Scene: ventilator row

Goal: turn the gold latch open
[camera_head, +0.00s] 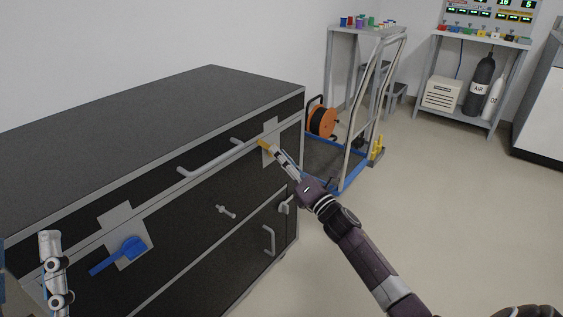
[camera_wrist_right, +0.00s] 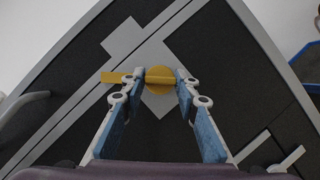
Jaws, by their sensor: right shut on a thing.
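The gold latch (camera_head: 264,144) sits on a grey plate near the right end of the dark cabinet's (camera_head: 150,110) front. In the right wrist view the gold latch (camera_wrist_right: 112,77) has a round hub and a bar pointing left, across the picture. My right gripper (camera_head: 269,149) is at the latch; in the wrist view my right gripper (camera_wrist_right: 155,76) has its two fingertips on either side of the hub, closed on the latch. My left gripper (camera_head: 50,245) is at the lower left, in front of the cabinet; its finger opening cannot be made out.
A blue latch (camera_head: 122,254) sits on another grey plate at the cabinet's left. Drawer handles (camera_head: 208,160) stick out from the front. A cart (camera_head: 345,165) with an orange reel (camera_head: 321,119) stands beyond the cabinet's right end. The floor (camera_head: 440,200) at right is clear.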

